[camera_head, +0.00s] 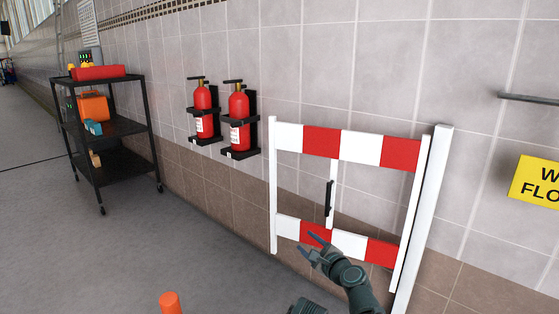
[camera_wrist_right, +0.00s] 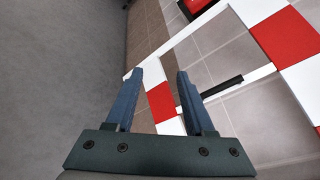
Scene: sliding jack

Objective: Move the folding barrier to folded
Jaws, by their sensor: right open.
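The folding barrier (camera_head: 321,140) is a white upright frame with red-and-white top and bottom boards, standing along the tiled wall. Its right edge is beside a tall white post (camera_head: 423,215). A black vertical handle (camera_head: 328,198) sits on its middle white bar; the handle also shows in the right wrist view (camera_wrist_right: 222,86). My right gripper (camera_head: 313,247) is open and empty, below the handle and in front of the lower board. In the right wrist view its fingers (camera_wrist_right: 160,74) are apart with the barrier beyond them. My left gripper is not in view.
Two red fire extinguishers (camera_head: 204,112) hang on the wall left of the barrier. A black shelf cart (camera_head: 115,130) stands farther left. An orange post top (camera_head: 170,303) shows at the bottom. A yellow sign (camera_head: 536,182) is on the right wall. Grey floor (camera_head: 130,250) at left is clear.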

